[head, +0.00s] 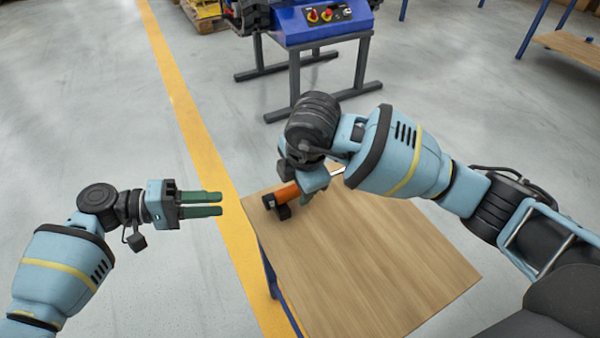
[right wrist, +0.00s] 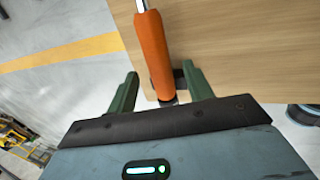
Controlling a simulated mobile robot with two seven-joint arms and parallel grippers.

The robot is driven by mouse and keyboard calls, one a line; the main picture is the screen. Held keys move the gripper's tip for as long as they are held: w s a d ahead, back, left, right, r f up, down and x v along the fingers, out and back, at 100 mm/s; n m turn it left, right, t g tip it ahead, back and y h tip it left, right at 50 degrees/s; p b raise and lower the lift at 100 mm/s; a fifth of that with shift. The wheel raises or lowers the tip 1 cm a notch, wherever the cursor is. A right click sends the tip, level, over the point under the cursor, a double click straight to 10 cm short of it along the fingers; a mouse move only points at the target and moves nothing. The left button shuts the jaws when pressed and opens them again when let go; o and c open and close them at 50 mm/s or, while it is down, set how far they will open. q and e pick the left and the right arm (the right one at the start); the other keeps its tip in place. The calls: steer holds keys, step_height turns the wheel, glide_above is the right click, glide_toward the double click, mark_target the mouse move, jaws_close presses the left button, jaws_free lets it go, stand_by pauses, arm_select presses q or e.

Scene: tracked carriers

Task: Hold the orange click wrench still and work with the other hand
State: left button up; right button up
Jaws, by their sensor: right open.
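The orange click wrench (head: 286,193) is at the table's left corner, with a black block (head: 283,212) by its handle end. Part of its metal shaft shows beyond my right gripper (head: 304,192). In the right wrist view the orange handle (right wrist: 154,52) runs between the two spread green fingers of that gripper (right wrist: 161,92), with a gap on each side. The right gripper is open and not closed on the wrench. My left gripper (head: 222,204) is off the table's left side, empty, its green fingers apart and pointing right. The wrench's far end is hidden in both views.
The wooden table top (head: 370,265) is otherwise bare. Its left edge lies between my left gripper and the wrench. A blue machine (head: 325,22) on a grey stand is behind the table. A yellow floor line (head: 185,110) passes at left.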

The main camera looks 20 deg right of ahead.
mark_target(296, 190)
steer(key=shift+x, duration=1.7)
steer(key=shift+c, duration=0.4)
